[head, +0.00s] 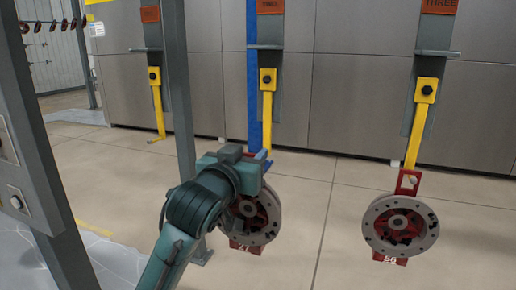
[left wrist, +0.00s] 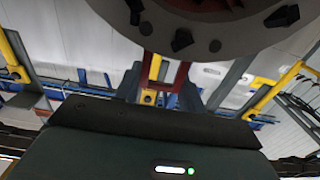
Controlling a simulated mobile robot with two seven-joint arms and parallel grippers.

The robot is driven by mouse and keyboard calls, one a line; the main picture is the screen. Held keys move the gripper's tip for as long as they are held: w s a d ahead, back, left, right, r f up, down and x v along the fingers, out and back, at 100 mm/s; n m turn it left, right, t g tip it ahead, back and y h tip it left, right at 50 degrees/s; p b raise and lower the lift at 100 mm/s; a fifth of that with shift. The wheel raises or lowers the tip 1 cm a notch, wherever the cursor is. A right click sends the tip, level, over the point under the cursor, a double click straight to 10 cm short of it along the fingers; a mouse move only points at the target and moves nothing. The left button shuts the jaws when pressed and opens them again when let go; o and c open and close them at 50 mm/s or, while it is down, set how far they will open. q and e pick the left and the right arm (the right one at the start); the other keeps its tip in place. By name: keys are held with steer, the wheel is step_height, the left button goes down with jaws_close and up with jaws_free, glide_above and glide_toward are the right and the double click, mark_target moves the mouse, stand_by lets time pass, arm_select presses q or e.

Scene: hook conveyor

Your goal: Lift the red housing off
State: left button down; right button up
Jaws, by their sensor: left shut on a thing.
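A red housing with a grey slotted ring and the number 27 (head: 268,222) hangs below the middle yellow hook (head: 267,105). My left gripper (head: 262,165) is shut at the top of this housing and hides its upper red bracket in the head view. In the left wrist view the grey ring (left wrist: 225,35) fills the top, with red bracket bars (left wrist: 181,76) below it and yellow behind. I cannot tell whether the bracket still bears on the hook. A second red housing, number 56 (head: 400,226), hangs by its red loop from the right yellow hook (head: 420,130). My right gripper is out of view.
A grey post (head: 178,90) stands just left of my left arm, and a grey cabinet frame (head: 38,150) is at the far left. A third yellow hook (head: 158,108) is empty. Grey wall panels stand behind. The tiled floor between the two housings is clear.

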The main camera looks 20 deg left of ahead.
arm_select(q)
steer(key=s+f+b, duration=0.1)
steer(key=s, duration=0.6)
steer(key=shift+s+a, duration=0.15)
steer(key=shift+s, duration=0.25)
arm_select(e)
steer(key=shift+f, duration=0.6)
arm_select(q)
steer(key=shift+f, duration=0.1)
